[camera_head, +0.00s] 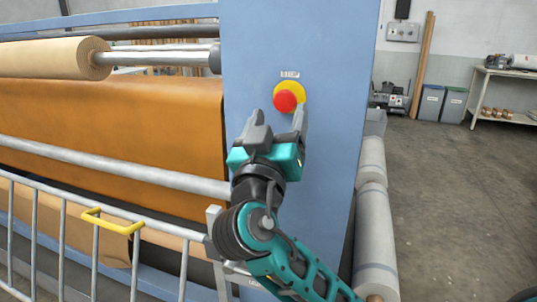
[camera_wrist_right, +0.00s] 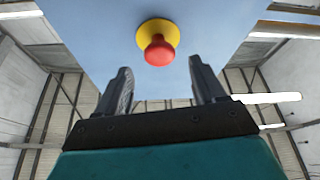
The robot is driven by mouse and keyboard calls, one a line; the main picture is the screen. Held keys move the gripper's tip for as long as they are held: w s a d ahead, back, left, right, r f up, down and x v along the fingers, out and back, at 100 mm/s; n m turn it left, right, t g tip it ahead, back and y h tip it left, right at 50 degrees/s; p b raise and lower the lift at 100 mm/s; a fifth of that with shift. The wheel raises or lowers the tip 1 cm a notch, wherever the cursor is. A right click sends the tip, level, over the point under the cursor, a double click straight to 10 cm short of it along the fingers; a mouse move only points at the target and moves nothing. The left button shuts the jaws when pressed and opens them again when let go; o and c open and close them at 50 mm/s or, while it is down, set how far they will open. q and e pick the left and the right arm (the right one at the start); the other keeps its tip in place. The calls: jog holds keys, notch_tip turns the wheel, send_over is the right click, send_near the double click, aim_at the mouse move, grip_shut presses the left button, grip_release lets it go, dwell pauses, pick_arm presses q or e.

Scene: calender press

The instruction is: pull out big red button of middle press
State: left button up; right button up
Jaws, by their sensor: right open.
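The big red button (camera_head: 285,101) sits on a round yellow base (camera_head: 292,87) on the blue side panel of the press (camera_head: 300,30). In the right wrist view the red button (camera_wrist_right: 159,51) sticks out from its yellow base (camera_wrist_right: 155,33), above and beyond the fingers, roughly centred between them. My right gripper (camera_head: 279,118) is open and empty, just below the button in the head view, with a finger to each side. In the right wrist view the open right gripper (camera_wrist_right: 160,85) shows clear space between its fingers. My left gripper is not in view.
A metal railing (camera_head: 60,235) with a yellow handle (camera_head: 112,220) runs along the lower left. Orange sheet (camera_head: 120,120) and rollers (camera_head: 45,60) lie left of the panel. Wrapped rolls (camera_head: 375,240) stand right of it. Open floor (camera_head: 450,200) lies further right.

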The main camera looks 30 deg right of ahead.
jog(key=b+v, duration=0.2)
jog(key=v, duration=0.8)
jog(key=shift+s+a+f, duration=0.1)
jog(key=shift+a+f, duration=0.05)
jog(key=d+f+n+g+y, duration=0.3)
jog(key=f+n+g+y, duration=0.35)
jog(key=f, duration=1.25)
jog(key=s+a+f+n+g+y, duration=0.15)
jog(key=s+f+g+y, duration=0.6)
jog(key=s+f, duration=0.75)
jog(key=w+a+f+t+y+p, duration=0.3)
jog(key=w+f+t, duration=0.4)
jog(key=t, duration=0.1)
jog(key=shift+w+a+n+t+y, duration=0.3)
jog(key=shift+w, duration=0.05)
